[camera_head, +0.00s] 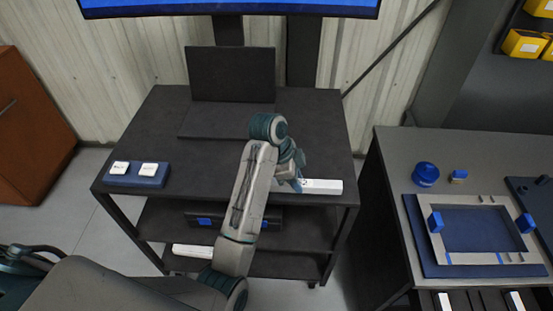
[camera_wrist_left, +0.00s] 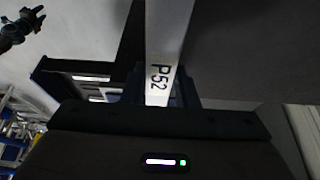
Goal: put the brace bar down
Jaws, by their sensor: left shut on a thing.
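The brace bar (camera_head: 322,186) is a white bar held across the front right part of the dark table's top. In the left wrist view the bar (camera_wrist_left: 165,40) runs away from between the fingers, and its face reads "P52". My left gripper (camera_head: 292,184) is shut on one end of it, partly hidden behind my own forearm. I cannot tell whether the bar touches the tabletop (camera_head: 225,155). My right gripper does not show.
A dark laptop-like panel (camera_head: 230,75) stands at the table's back. A blue block with two white pads (camera_head: 138,180) sits at its left. Another white bar (camera_head: 192,250) lies on a lower shelf. A grey bench with a blue-framed fixture (camera_head: 412,235) stands at right.

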